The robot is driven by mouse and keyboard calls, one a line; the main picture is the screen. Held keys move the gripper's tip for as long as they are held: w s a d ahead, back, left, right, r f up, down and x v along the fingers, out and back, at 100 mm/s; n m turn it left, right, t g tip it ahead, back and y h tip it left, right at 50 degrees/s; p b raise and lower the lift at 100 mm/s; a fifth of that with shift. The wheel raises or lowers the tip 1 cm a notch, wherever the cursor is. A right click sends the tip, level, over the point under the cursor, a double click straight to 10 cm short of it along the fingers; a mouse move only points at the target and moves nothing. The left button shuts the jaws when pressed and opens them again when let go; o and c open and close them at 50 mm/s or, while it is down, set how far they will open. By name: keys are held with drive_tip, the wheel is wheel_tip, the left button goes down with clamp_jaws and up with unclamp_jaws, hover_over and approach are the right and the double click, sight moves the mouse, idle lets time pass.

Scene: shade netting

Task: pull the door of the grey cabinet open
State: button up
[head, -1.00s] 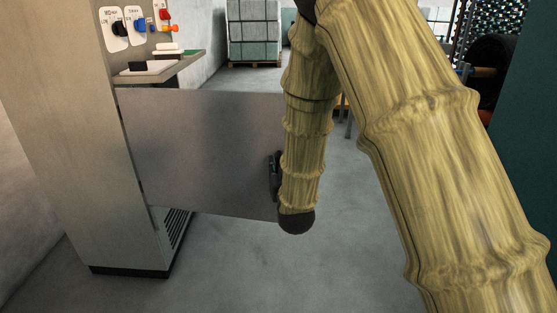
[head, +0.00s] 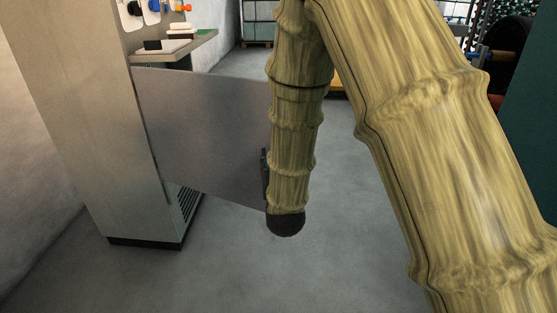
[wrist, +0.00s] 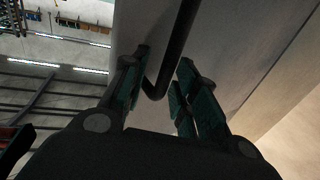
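The grey cabinet (head: 125,150) stands at the left in the head view. Its door (head: 205,135) stands out from the cabinet, swung open, with its free edge beside my arm. The dark handle is at that free edge, partly hidden by my arm. In the wrist view the handle (wrist: 177,50) is a dark bent bar between the two fingers of my gripper (wrist: 164,62). The fingers stand apart on either side of the bar, with gaps visible; firm contact cannot be made out. In the head view my gripper is hidden behind my arm.
A shelf (head: 178,47) with small items juts out behind the door. A pale stacked load (head: 257,20) stands at the back. A dark green surface (head: 530,130) borders the right side. The concrete floor (head: 230,265) in front of the door is clear.

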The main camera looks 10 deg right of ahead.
drive_tip(key=shift+o, duration=0.4)
drive_tip(key=shift+w+a+r, duration=0.15)
drive_tip(key=shift+w+a, duration=0.1)
drive_tip(key=shift+a, duration=0.45)
drive_tip(key=shift+d, duration=0.3)
drive_tip(key=shift+s, duration=0.15)
drive_tip(key=s, duration=1.2)
drive_tip(key=shift+a, duration=0.3)
